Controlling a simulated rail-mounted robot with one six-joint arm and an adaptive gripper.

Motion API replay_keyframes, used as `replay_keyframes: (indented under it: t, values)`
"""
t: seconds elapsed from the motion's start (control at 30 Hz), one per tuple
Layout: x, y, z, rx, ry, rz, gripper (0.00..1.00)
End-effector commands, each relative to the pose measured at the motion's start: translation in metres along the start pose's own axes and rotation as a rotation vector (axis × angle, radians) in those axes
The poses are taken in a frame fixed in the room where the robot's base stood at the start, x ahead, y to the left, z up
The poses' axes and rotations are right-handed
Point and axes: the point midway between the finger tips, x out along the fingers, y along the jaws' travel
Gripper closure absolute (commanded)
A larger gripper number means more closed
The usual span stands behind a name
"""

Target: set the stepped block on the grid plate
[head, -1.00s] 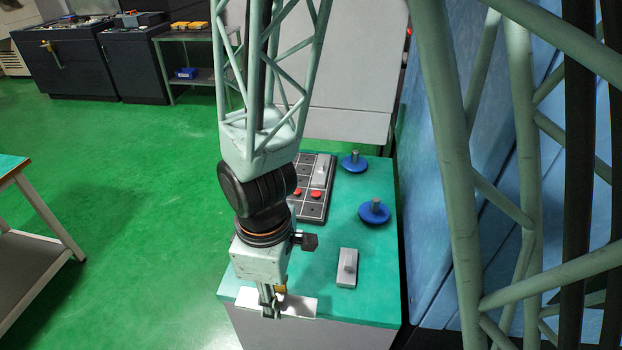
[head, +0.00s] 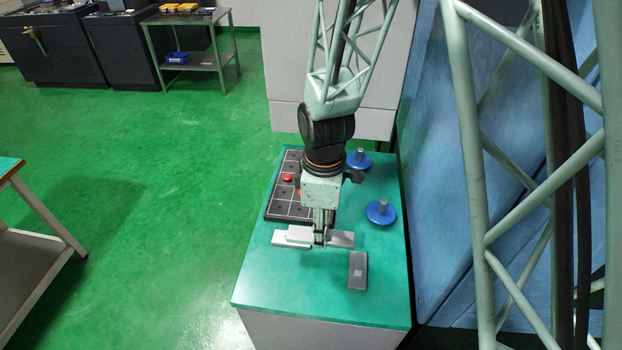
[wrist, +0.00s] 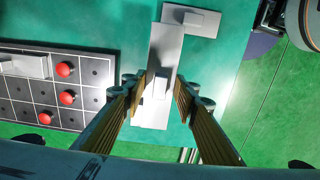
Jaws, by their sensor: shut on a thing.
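The stepped block (head: 288,239) is a long pale grey bar with a raised upper part. My gripper (head: 319,240) is shut on it, and the fingers hide part of its middle. In the wrist view the block (wrist: 164,48) lies lengthwise between the fingertips (wrist: 160,86), with a small raised piece between them. It seems to be above the table, though the height is hard to tell. The dark grid plate (head: 272,205) lies behind and left of my gripper, partly hidden by my arm. It also shows at the left of the wrist view (wrist: 80,120).
Red knobs (wrist: 67,98) and a grey block (wrist: 28,66) stand on the plate. Another grey block (head: 357,271) lies right of my gripper. Two blue discs with posts (head: 381,213) stand on the right. The green tabletop (head: 290,285) is clear at its front left.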

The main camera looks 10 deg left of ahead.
Motion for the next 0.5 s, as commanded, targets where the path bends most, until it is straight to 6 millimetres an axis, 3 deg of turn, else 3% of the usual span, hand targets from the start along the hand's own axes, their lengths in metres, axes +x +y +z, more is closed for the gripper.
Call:
replay_keyframes:
  t: [0.5]
  values:
    - [0.001,0.011,-0.007,0.0,0.0,0.0,0.9]
